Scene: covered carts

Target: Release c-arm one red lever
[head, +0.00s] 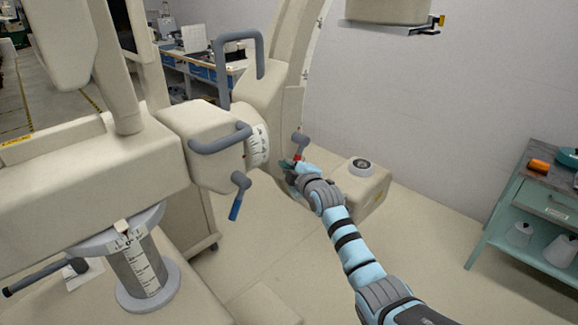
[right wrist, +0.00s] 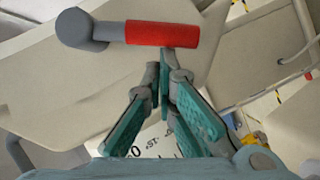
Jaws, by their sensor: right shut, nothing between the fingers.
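The red lever (right wrist: 161,34) crosses the top of the right wrist view, with a red grip on a grey arm and rounded grey hub. In the head view only a small bit of its red grip (head: 298,157) shows, below the grey hub and beside my gripper. My right gripper (head: 289,166) is at the lever on the C-arm's side. In the wrist view its teal fingers (right wrist: 166,66) are shut and empty, with the tips at the lower edge of the red grip. I cannot tell whether they touch it. My left gripper is out of view.
A blue-tipped lever (head: 236,204) hangs left of my right gripper, under a grey handle (head: 220,139) and a scale dial (head: 258,146). The C-arm base (head: 368,190) lies behind my forearm. A teal cart (head: 490,225) stands at the right, with open floor before it.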

